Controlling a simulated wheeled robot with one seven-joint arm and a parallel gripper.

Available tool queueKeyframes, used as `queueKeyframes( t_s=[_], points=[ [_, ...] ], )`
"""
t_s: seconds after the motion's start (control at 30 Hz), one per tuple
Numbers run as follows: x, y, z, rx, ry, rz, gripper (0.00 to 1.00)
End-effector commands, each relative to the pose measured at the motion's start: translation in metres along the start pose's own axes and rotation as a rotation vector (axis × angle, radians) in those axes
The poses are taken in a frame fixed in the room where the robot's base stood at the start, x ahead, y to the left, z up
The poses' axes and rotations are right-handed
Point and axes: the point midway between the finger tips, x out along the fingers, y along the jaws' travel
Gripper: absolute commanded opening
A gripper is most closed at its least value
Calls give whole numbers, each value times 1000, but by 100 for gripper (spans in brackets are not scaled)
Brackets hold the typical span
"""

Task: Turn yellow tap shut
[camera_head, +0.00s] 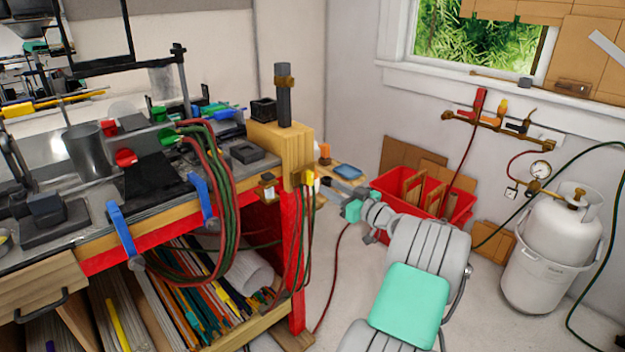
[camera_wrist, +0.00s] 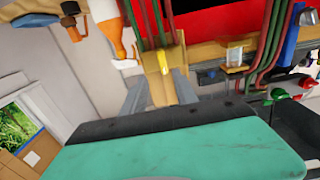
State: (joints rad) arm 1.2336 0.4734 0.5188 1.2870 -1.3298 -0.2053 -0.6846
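The yellow tap (camera_head: 309,177) is a small upright yellow handle on a brass block at the bench's near right corner, with red and green hoses running from it. In the wrist view the yellow tap (camera_wrist: 163,67) sits on the brass block, beyond and between my fingertips. My gripper (camera_head: 334,184) reaches toward it from the right. In the wrist view my gripper (camera_wrist: 158,80) is open, with one grey finger toward each side of the tap. I cannot tell whether either fingertip touches the block.
A white bottle with an orange top (camera_wrist: 115,28) is close by the left finger in the wrist view. Hoses (camera_head: 215,165) loop down the bench front. A red crate (camera_head: 462,206) and a white gas cylinder (camera_head: 556,235) stand right. Wall taps (camera_head: 501,107) are farther back.

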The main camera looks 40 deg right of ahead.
Motion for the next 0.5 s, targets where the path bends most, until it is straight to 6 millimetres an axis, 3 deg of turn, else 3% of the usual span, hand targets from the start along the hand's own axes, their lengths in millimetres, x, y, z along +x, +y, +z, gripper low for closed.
queueKeyframes(
  t_s=[0.23, 0.5],
  points=[
    [52, -7, -2, -1, -1, -13, 35],
    [68, -5, 0, 1, -3, -8, 35]
  ],
)
